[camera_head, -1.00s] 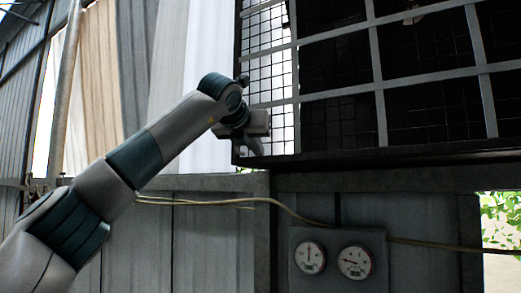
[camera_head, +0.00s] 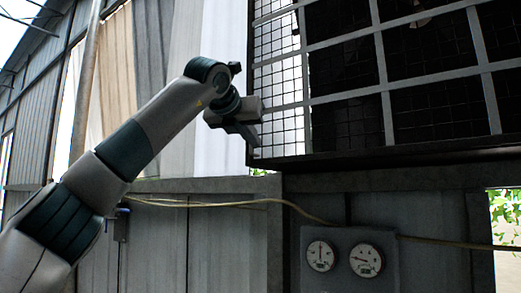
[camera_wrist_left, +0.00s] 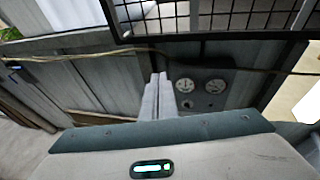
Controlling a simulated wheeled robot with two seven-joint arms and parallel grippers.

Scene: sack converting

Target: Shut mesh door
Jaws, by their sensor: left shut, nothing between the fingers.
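The mesh door (camera_head: 385,92), a dark-framed wire grid with pale grey bars, fills the upper right of the head view. Its lower part also shows along the top of the left wrist view (camera_wrist_left: 215,38). I cannot tell how far it stands from its frame. My left gripper (camera_head: 253,134) overlaps the door's lower left edge in the head view; contact cannot be told. In the left wrist view its fingers (camera_wrist_left: 159,95) are together and empty, below the mesh edge. My right gripper is out of view.
Two round gauges (camera_head: 320,256) sit on a grey panel below the door. A yellowish cable (camera_head: 235,203) runs along the corrugated wall (camera_head: 230,240). Pale curtain strips (camera_head: 180,50) hang behind my left arm. A bright opening (camera_head: 505,215) shows at right.

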